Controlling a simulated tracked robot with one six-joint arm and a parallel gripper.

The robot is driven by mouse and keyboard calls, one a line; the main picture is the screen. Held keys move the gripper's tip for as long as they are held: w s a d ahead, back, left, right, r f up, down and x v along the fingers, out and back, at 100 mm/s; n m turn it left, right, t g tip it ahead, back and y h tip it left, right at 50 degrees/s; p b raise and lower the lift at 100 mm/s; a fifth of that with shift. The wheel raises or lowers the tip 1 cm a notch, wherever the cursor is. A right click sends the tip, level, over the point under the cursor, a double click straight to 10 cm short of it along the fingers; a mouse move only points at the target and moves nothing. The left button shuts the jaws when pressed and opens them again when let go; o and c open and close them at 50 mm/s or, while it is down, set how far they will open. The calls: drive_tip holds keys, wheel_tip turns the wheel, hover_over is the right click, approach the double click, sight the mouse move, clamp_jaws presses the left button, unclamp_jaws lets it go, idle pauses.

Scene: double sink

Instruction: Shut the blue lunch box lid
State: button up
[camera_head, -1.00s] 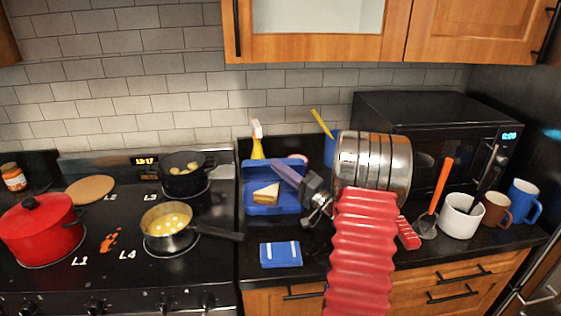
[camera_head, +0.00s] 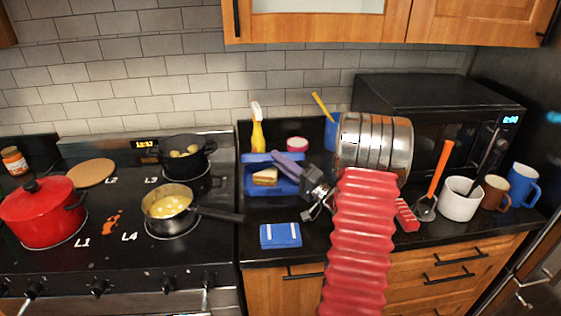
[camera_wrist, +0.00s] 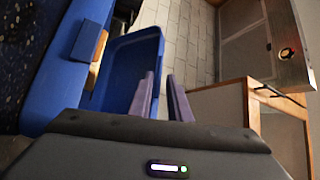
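The blue lunch box (camera_head: 262,190) is open on the counter right of the stove, with a sandwich (camera_head: 265,177) inside. Its lid (camera_head: 256,158) is raised at the back and leans forward. The wrist view shows the lid (camera_wrist: 125,70), a sandwich edge (camera_wrist: 94,76) and a blue inner piece (camera_wrist: 88,41). My gripper (camera_head: 282,163) reaches in from the right, its purple fingers at the lid's right part. In the wrist view the fingers (camera_wrist: 161,78) show a narrow gap by the lid's edge. Whether they hold the lid is unclear.
A flat blue case (camera_head: 280,236) lies in front of the lunch box. A yellow bottle (camera_head: 257,133) and a pink-topped item (camera_head: 297,144) stand behind. The saucepan handle (camera_head: 220,214) points toward the box from the left. A white mug (camera_head: 460,201) stands far right.

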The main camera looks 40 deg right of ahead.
drive_tip(key=shift+o, duration=1.4)
drive_tip(key=v, duration=0.7)
drive_tip(key=shift+s, duration=0.3)
drive_tip(key=shift+s+d+f, duration=0.1)
